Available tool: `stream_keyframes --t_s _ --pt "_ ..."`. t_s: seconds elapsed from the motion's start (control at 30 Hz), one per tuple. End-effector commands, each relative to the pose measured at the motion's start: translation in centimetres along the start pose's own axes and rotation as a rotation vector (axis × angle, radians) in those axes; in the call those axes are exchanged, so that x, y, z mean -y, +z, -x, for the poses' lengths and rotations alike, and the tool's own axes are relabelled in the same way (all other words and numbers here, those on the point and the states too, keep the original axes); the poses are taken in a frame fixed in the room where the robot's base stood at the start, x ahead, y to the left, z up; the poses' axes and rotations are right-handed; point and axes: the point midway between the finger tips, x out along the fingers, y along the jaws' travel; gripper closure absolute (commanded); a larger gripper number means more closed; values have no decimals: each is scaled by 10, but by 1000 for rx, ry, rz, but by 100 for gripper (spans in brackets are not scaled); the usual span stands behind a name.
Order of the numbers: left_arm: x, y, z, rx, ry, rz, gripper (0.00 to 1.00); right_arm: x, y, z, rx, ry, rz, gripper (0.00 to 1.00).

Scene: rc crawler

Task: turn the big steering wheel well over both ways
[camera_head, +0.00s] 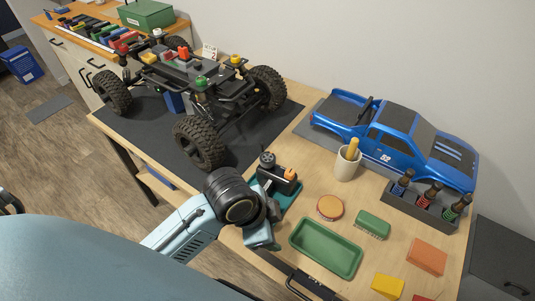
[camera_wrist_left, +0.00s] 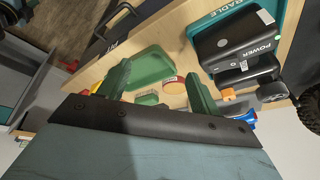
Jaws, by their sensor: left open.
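A dark handset with a POWER label (camera_wrist_left: 235,38) sits in a teal cradle (camera_head: 287,197) at the table's front edge. A black wheel (camera_head: 267,159) with a hub stands on the handset's far side; it also shows in the left wrist view (camera_wrist_left: 272,92). An orange part (camera_head: 290,174) is beside it. My left gripper (camera_head: 264,238) is just in front of the cradle, partly hidden by my dark wrist. In the left wrist view its green fingers (camera_wrist_left: 155,72) are apart and empty, with the wheel outside them to the right. My right gripper is out of view.
A big-tyred crawler chassis (camera_head: 185,75) stands on a dark mat (camera_head: 140,122) at the left. A blue truck body (camera_head: 393,140), cup (camera_head: 346,165), bottle rack (camera_head: 415,208), round tin (camera_head: 330,207), green brush (camera_head: 372,224) and green tray (camera_head: 326,249) crowd the right.

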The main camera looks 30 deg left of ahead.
Motion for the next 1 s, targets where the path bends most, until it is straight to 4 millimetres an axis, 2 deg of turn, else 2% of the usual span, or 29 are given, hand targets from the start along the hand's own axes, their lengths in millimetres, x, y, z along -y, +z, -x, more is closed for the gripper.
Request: stream_keyframes --t_s 0.1,0.27,0.37,0.5,0.7,0.8,0.9,1.0 --pt "15 -26 -4 0 36 -245 36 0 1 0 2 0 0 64" --pt "45 -54 -6 36 98 -630 36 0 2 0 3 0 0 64" --pt "72 -63 -1 80 139 -853 36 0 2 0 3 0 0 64" --pt "118 -69 16 151 201 -1113 36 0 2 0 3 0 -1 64" --pt "184 -69 56 225 285 -1350 36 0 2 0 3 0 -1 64" --pt "206 -67 74 241 315 -1413 36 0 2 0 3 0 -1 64" --pt "218 -66 86 246 333 -1448 36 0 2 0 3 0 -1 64" --pt "223 -65 88 247 341 -1466 36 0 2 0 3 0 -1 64"
